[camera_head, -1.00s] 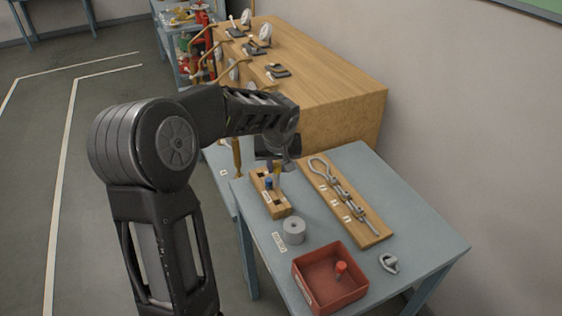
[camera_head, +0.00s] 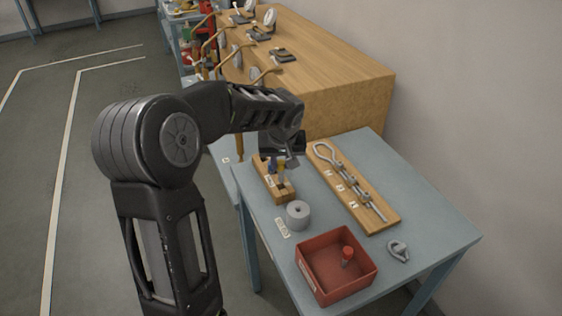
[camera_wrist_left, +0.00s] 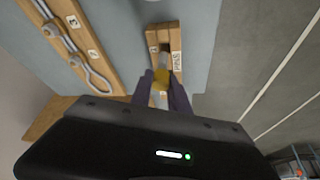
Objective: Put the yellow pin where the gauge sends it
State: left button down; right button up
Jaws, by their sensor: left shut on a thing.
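My left gripper (camera_head: 281,158) is shut on the yellow pin (camera_head: 283,169), over the wooden pin block (camera_head: 287,197). The pin's yellow part shows between the fingers in the left wrist view (camera_wrist_left: 160,80), with a pale shank toward the block (camera_wrist_left: 152,38). I cannot tell whether its tip is in a hole. A blue pin (camera_head: 272,167) is at the block beside it. A wooden board (camera_head: 378,222) with a looped metal rod (camera_head: 343,176) and numbered tags lies to the right. Which thing is the gauge is unclear. My right gripper is out of view.
A grey cylinder (camera_head: 298,214) stands in front of the block. A red tray (camera_head: 312,282) holds a red-topped pin (camera_head: 347,255). A metal shackle (camera_head: 399,250) lies near the right edge. A wooden cabinet (camera_head: 345,95) with dials stands behind.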

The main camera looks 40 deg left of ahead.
aim_at(281, 174)
pick_arm(q)
jog(key=shift+f+b, duration=0.2)
jog(key=shift+b, duration=0.55)
dwell(1.8)
jog(key=shift+f+b, duration=2.35)
jog(key=shift+f, duration=0.2)
jog(key=c, duration=1.2)
grip_release()
jog(key=shift+o, duration=0.2)
jog(key=v, duration=0.8)
jog(key=shift+b, duration=0.3)
jog(key=shift+f, duration=0.15)
